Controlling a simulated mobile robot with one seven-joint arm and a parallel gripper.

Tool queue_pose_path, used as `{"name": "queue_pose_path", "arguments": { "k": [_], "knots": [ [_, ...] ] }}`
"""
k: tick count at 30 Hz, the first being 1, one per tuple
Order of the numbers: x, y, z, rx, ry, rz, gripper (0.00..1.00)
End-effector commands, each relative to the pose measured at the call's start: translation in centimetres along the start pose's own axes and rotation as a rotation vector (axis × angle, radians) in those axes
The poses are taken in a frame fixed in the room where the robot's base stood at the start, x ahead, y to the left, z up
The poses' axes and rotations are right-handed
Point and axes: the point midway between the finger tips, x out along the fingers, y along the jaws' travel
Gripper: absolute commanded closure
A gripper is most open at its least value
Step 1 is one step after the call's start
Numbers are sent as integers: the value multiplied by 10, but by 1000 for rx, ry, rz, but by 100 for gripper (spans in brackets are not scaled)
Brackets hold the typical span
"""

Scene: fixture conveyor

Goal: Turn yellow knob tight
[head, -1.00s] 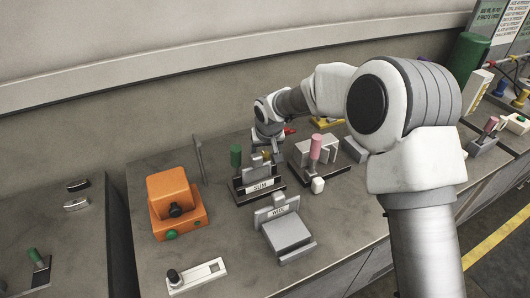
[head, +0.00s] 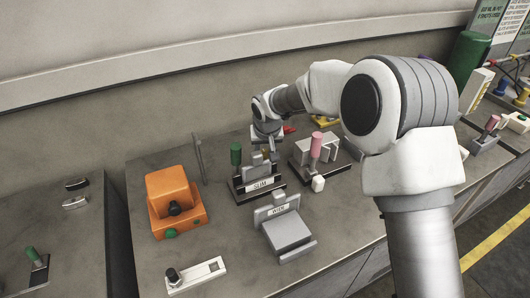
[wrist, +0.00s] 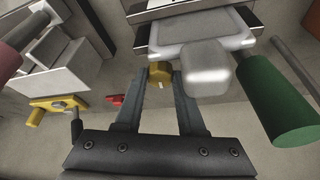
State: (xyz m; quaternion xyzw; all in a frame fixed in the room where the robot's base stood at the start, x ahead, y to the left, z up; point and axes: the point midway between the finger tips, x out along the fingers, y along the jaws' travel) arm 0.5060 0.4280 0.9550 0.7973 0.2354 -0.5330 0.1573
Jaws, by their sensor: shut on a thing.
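The yellow knob (wrist: 160,74) is small and round and sits between my fingertips in the wrist view. It is fixed on the side of the small "SLIM" fixture (head: 262,184). My gripper (wrist: 161,80) is shut on the knob, one finger on each side. In the head view my gripper (head: 268,145) is at the back of the fixture, and the knob is mostly hidden there. A pale block (wrist: 207,67) of the fixture is close to the right finger in the wrist view.
A green handle (head: 236,154) stands just left of my gripper; it is large at the right of the wrist view (wrist: 276,105). A pink-handled clamp (head: 316,145) stands to the right. An orange box (head: 170,186) is at left. The "WIDE" fixture (head: 286,231) is in front.

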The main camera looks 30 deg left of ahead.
Motion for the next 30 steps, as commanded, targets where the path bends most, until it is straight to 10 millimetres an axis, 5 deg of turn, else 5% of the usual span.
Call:
{"name": "queue_pose_path", "arguments": {
  "k": [30],
  "knots": [
    [1, -7, -2, 718, 0, 297, 100]
  ]
}}
